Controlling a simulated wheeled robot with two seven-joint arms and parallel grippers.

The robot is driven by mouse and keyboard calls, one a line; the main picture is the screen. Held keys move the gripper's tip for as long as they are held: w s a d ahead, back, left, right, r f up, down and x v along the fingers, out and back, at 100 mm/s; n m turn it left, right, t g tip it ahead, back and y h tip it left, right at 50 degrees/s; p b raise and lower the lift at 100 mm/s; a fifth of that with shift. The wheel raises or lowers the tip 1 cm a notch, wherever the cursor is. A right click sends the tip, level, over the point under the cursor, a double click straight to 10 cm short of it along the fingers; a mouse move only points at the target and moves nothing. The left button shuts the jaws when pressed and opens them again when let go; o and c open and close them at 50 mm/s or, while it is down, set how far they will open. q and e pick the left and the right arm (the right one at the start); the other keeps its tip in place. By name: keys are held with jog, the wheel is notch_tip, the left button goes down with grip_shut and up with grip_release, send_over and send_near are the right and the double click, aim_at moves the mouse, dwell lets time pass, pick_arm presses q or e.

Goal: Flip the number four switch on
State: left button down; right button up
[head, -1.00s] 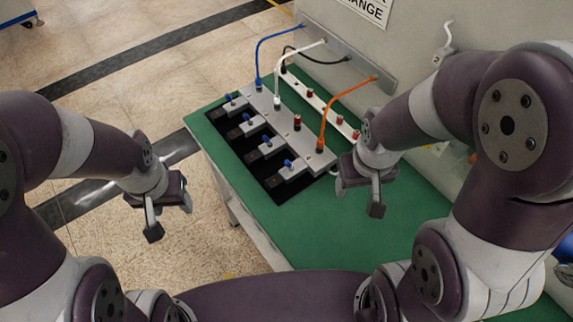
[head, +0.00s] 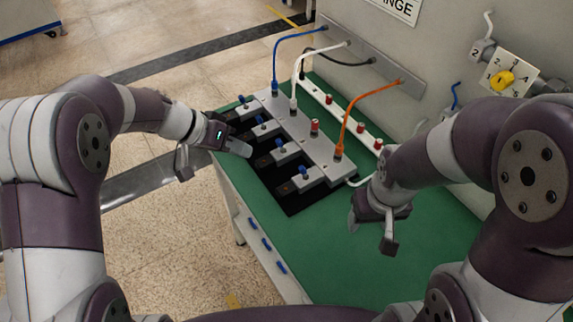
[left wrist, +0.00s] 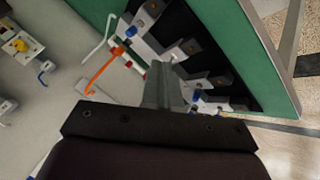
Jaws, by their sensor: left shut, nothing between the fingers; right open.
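A switch board with a grey strip (head: 318,148) and a row of several blue-handled switches lies on the green table. The nearest switch (head: 304,172) is beside the orange cable; the farthest (head: 242,100) is close to the blue cable. I cannot read numbers on them. My left gripper (head: 240,148) is shut and empty, over the board's left edge beside the middle switches; contact cannot be told. Its closed fingers (left wrist: 162,85) point at the board in the left wrist view and hide part of it. My right gripper (head: 354,220) is open and empty, right of the board's near end.
Blue, white, black and orange cables (head: 362,99) run from the board area to a wall strip (head: 372,70). A white strip with red posts (head: 350,118) lies behind. A numbered wall plate has a yellow knob (head: 502,78). The green table (head: 310,245) is clear in front.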

aim_at(303, 172)
pick_arm(q)
jog(key=shift+w+f, duration=0.1)
jog(key=p+x, duration=0.1)
jog(key=x, duration=0.9)
jog(key=d, duration=0.1)
jog(key=s+d+p, duration=0.1)
jog(key=d+r, duration=0.1)
jog(key=shift+s+p, duration=0.2)
jog(key=shift+p, duration=0.1)
jog(key=shift+s+d, duration=0.1)
jog(key=shift+d, duration=0.15)
jog(key=shift+f, duration=0.1)
